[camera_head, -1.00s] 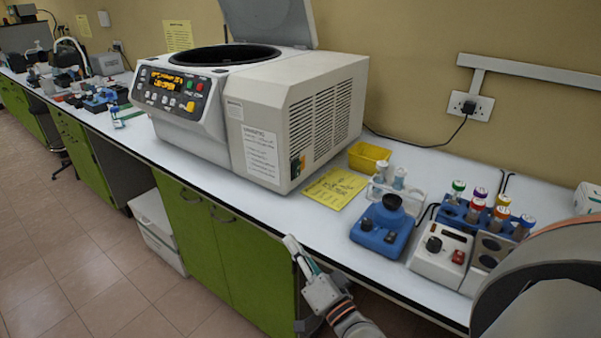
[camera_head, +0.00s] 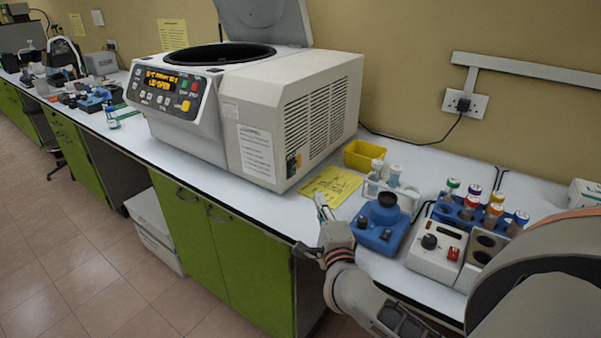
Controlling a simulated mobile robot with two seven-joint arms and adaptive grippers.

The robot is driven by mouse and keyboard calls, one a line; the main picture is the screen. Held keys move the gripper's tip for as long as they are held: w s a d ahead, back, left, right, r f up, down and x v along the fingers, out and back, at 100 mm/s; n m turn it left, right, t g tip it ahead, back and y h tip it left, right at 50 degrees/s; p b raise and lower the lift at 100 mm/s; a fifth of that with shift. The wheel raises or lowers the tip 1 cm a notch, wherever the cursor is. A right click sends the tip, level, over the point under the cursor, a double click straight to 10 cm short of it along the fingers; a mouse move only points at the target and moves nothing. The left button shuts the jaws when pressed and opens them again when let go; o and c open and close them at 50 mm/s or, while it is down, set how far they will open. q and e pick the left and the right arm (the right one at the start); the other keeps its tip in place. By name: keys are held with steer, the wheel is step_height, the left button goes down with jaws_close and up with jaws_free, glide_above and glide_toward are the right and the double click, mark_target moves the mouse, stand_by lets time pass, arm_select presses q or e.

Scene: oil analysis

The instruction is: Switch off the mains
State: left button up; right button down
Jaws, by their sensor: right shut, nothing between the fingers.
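A large pale centrifuge (camera_head: 255,105) stands on the bench with its lid raised and its amber display lit. A small dark switch panel with orange and green marks (camera_head: 293,164) is low on its vented right side; the switch's position is too small to tell. A cable runs from behind the centrifuge to a plug in a white wall socket (camera_head: 465,104). My right gripper (camera_head: 321,204) is shut and empty, pointing up at the bench's front edge, below and to the right of the switch panel. My left gripper is out of view.
A yellow sheet (camera_head: 331,187) lies beside the centrifuge. Right of my gripper stand a blue mixer (camera_head: 380,230), a white device with a red switch (camera_head: 438,248) and a rack of capped tubes (camera_head: 466,212). A yellow tray (camera_head: 364,154) is behind the sheet.

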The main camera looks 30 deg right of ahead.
mark_target(293, 169)
steer(key=x, duration=1)
steer(key=shift+w+r, duration=0.1)
steer(key=shift+w, duration=0.05)
steer(key=w, duration=0.1)
steer(key=w+a, duration=0.1)
steer(key=shift+w+a+r, duration=0.15)
steer(key=shift+w+a, duration=0.05)
steer(key=shift+w, duration=0.2)
steer(key=shift+w+a, duration=0.1)
steer(key=shift+w, duration=0.2)
steer(key=shift+w+a+r+p, duration=0.1)
steer(key=shift+w+r+p, duration=0.2)
steer(key=shift+r+p, duration=0.1)
steer(key=shift+s+f, duration=0.1)
steer(key=shift+f, duration=0.15)
